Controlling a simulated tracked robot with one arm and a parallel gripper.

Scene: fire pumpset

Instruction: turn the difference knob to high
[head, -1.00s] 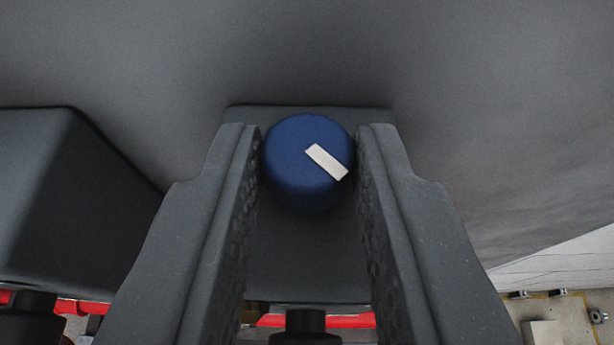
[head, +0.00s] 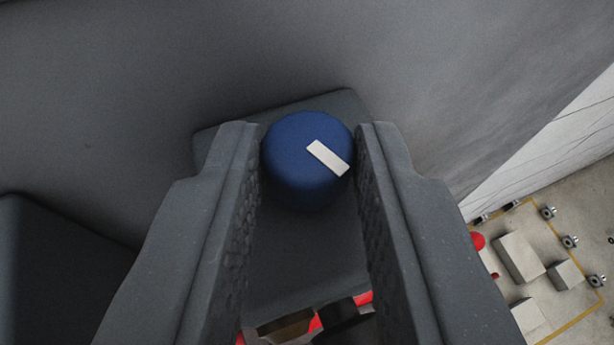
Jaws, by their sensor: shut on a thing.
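The difference knob (head: 290,165) is a round blue knob with a white pointer mark (head: 328,158). It sits on a dark grey box (head: 300,265) in the middle of the head view. The mark points to the lower right in the picture. My gripper (head: 308,150) is shut on the knob, with one finger on its left side and one on its right. No scale or high marking shows in view. The fingers hide part of the box.
A large grey panel (head: 180,65) fills the area behind the box. A second dark box (head: 50,265) stands at the lower left. Red parts (head: 362,298) show below. At the lower right, far below, are pale blocks (head: 520,257) on a floor with a yellow line.

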